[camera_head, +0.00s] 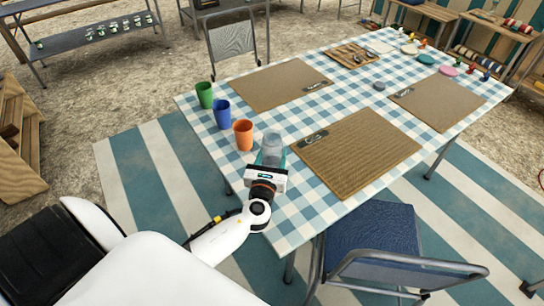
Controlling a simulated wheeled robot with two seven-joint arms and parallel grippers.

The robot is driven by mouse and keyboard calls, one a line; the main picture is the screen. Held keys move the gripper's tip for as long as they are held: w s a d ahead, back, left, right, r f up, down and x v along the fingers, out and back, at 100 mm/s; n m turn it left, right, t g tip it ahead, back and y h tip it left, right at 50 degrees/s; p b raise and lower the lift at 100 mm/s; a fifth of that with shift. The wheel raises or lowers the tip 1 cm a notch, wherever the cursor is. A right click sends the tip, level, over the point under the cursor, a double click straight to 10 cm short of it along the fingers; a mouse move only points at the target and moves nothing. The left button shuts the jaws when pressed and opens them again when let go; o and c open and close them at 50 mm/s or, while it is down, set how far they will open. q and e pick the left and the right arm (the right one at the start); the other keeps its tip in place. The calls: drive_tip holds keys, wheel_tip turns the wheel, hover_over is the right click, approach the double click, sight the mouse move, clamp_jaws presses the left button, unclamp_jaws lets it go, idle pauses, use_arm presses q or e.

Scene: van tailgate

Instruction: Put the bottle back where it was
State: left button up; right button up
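A clear grey-blue bottle (272,146) stands upright at the table's left side, beside the orange cup (243,135). My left gripper (271,160) reaches it from the front with teal fingers on both sides of it and appears shut on it. The gripper hides its lower part, so I cannot tell whether its base touches the table. My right gripper is not in view.
The table (290,222) has a blue-white checked cloth. A blue cup (222,114) and green cup (205,95) stand behind the orange one. A brown placemat (358,150) lies right of the bottle. A blue chair (372,235) stands at the front edge.

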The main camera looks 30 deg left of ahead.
use_arm(q)
drive_tip(key=shift+f, duration=0.2)
drive_tip(key=o, duration=1.3)
drive_tip(key=shift+r, duration=0.1)
drive_tip(key=shift+r, duration=0.25)
drive_tip(key=b+v, duration=0.1)
drive_tip(key=v, duration=1.1)
drive_tip(key=shift+f, duration=0.15)
